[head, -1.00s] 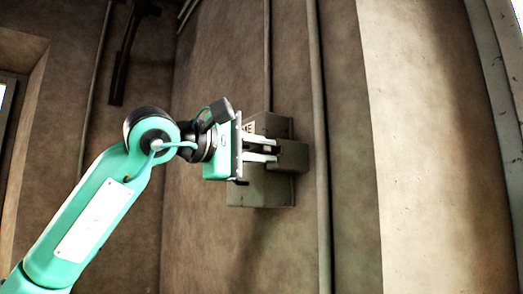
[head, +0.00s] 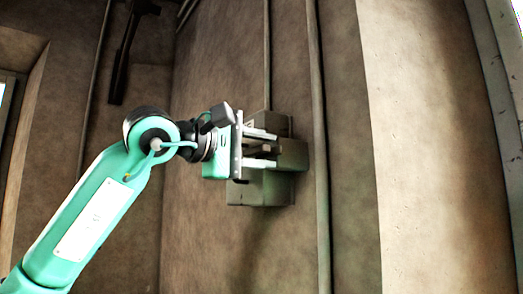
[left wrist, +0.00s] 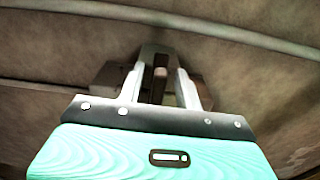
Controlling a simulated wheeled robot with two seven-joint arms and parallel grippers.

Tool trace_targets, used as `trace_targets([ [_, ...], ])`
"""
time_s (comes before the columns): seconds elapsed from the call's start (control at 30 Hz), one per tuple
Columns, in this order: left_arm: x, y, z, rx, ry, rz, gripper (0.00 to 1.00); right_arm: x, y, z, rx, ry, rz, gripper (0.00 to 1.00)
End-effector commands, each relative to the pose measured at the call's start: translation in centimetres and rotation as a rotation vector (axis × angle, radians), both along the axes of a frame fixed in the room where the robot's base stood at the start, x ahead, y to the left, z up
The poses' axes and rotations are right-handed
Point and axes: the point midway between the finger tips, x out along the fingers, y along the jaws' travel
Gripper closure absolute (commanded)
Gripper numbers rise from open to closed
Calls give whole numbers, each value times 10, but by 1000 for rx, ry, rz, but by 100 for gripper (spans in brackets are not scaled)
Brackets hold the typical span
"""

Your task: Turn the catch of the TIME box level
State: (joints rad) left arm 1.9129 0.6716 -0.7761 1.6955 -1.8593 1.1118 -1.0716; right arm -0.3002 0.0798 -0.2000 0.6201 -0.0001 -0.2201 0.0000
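The TIME box (head: 262,190) is a grey box on the wall in the middle of the head view, partly hidden behind my left gripper. Its lettering cannot be read now. My left gripper (head: 269,149) is at the front of the box, its two pale fingers spread one above the other. A small dark piece, seemingly the catch (head: 264,149), shows between the fingers. In the left wrist view it stands between them (left wrist: 160,82), with visible gaps on both sides. I cannot tell its exact angle. My right gripper is in neither view.
A vertical pipe (head: 319,200) runs along the wall just right of the box. A thinner conduit (head: 267,60) comes down to the box's top. A dark bar (head: 124,60) hangs on the wall at upper left. The wall below the box is clear.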

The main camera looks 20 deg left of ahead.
Motion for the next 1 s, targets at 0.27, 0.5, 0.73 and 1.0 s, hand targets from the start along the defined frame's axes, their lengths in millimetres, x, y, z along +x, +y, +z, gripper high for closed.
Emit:
trace_targets([
  [0.27,-13,10,-1,-3,-4,1,65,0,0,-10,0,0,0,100],
  [0.5,-54,43,-4,-2,-3,2,65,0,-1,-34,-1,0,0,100],
  [0.73,-91,71,-2,-1,-3,2,65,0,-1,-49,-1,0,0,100],
  [1.0,-108,84,0,0,0,0,65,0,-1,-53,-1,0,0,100],
])
